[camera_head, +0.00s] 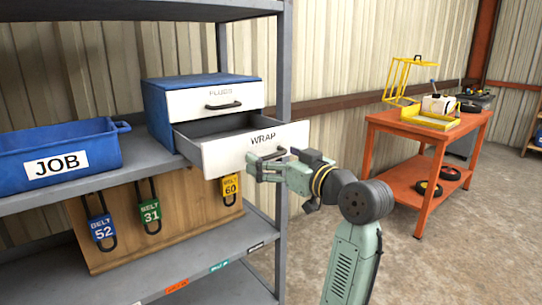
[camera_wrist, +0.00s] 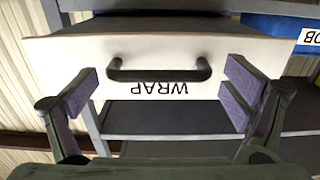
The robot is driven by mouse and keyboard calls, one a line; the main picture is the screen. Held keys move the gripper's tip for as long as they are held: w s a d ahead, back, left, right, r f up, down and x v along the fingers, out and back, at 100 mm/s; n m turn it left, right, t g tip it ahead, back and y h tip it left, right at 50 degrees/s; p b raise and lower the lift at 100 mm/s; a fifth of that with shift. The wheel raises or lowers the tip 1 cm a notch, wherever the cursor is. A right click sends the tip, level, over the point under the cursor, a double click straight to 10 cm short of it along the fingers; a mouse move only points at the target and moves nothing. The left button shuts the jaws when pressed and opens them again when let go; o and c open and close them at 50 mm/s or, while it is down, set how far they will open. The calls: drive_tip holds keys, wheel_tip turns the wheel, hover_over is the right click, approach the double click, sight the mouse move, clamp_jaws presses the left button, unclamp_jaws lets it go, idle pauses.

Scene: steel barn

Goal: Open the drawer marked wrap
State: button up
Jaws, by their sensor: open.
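The drawer marked WRAP (camera_head: 225,152) is the lower of two in a small blue cabinet (camera_head: 157,105) on the grey shelf. My gripper (camera_head: 262,168) is at the drawer front. In the wrist view its purple-padded fingers (camera_wrist: 160,95) are spread wide, one on each side of the handle, with gaps between pads and handle.
A blue bin marked JOB (camera_head: 100,155) stands left of the cabinet. Belt tags (camera_head: 150,212) hang on a wooden board (camera_head: 180,200) below. A shelf post (camera_head: 284,70) is close by. An orange cart (camera_head: 435,155) stands at right; floor between is clear.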

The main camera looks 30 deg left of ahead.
drive_tip(key=v, duration=1)
drive_tip(key=shift+s+d, duration=0.2)
drive_tip(key=shift+d, duration=0.15)
